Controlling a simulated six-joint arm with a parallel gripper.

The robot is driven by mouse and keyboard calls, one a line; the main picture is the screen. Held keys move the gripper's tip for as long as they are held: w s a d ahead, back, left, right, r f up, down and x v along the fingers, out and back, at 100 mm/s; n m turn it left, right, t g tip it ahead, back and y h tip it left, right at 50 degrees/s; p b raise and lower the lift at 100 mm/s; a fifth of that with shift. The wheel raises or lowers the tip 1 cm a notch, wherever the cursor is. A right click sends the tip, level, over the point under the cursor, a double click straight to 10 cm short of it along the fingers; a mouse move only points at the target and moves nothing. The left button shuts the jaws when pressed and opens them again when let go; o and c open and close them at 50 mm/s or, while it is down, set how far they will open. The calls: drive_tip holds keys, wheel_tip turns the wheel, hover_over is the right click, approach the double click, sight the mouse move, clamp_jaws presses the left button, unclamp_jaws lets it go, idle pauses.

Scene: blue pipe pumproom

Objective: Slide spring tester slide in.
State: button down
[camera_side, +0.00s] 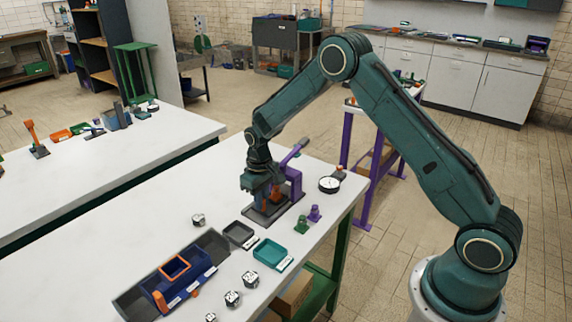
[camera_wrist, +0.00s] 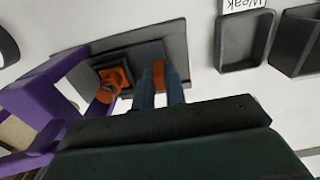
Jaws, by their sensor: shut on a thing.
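The spring tester stands on the white table, with a purple frame and lever (camera_side: 295,178) and a dark base plate (camera_side: 270,214). Its purple frame (camera_wrist: 45,85) is at the left in the wrist view. The slide (camera_wrist: 148,52) is a dark grey plate on the base, bearing an orange-centred square seat (camera_wrist: 115,77) beside the frame and an upright orange handle (camera_wrist: 158,74). My gripper (camera_wrist: 160,80) is shut on that handle, with a finger on each side. In the side view my gripper (camera_side: 262,192) points down in front of the frame, hiding much of the slide.
A dark tray (camera_side: 238,235) and a teal tray (camera_side: 272,254) sit nearer the camera. A round dial (camera_side: 330,184) and small purple (camera_side: 315,213) and green (camera_side: 301,224) pieces stand right of the tester. A blue-and-grey rack (camera_side: 175,272) lies front left. The table's left part is clear.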

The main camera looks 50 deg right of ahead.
drive_tip(key=c, duration=1.4)
unclamp_jaws()
drive_tip(key=shift+c, duration=0.2)
drive_tip(key=shift+r, duration=0.1)
wheel_tip(320, 180, up, 14)
drive_tip(key=shift+o, duration=0.8)
drive_tip(key=shift+f, duration=0.2)
